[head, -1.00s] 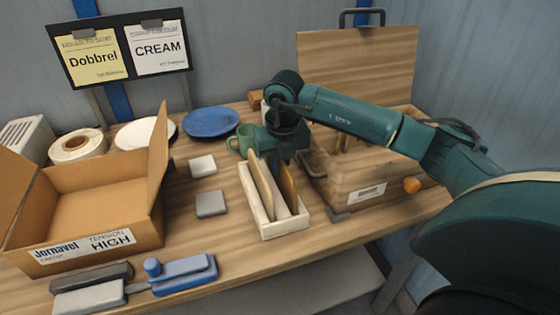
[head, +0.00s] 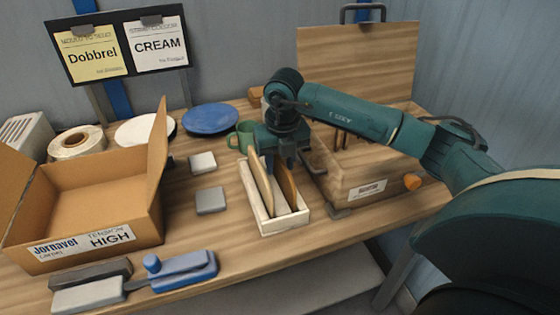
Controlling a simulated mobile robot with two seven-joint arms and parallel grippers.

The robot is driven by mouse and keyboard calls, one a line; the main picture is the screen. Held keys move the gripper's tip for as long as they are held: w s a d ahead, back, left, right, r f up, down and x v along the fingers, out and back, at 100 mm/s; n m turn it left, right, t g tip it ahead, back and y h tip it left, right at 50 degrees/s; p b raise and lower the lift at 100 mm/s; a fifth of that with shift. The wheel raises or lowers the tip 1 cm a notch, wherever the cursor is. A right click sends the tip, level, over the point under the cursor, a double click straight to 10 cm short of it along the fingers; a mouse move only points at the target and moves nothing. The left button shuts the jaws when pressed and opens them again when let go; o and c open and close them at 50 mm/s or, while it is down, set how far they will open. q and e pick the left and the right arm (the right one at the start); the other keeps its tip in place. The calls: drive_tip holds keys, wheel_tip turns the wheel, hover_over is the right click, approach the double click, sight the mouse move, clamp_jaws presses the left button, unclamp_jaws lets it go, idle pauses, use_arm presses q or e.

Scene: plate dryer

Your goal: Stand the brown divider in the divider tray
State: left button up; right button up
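The divider tray (head: 303,217) is a pale wooden box standing near the front of the table. The brown divider (head: 288,186) stands in the tray's right part, leaning slightly. A paler divider (head: 261,182) stands to its left in the same tray. My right gripper (head: 291,164) points down at the top rear end of the brown divider. Its fingertips are small and partly hidden, so I cannot tell whether they touch or grip the divider. My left gripper is out of view.
A wooden box with an open lid (head: 350,180) stands close to the tray's right. A green mug (head: 243,137) and a blue plate (head: 210,119) are behind. Grey blocks (head: 210,200) lie left, beside an open carton (head: 90,205).

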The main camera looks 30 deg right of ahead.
use_arm(q)
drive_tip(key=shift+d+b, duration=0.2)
drive_tip(key=shift+b, duration=0.25)
use_arm(e)
wheel_tip(320, 180, up, 13)
drive_tip(key=s, duration=0.1)
drive_tip(key=shift+s+a, duration=0.2)
drive_tip(key=shift+s, duration=0.05)
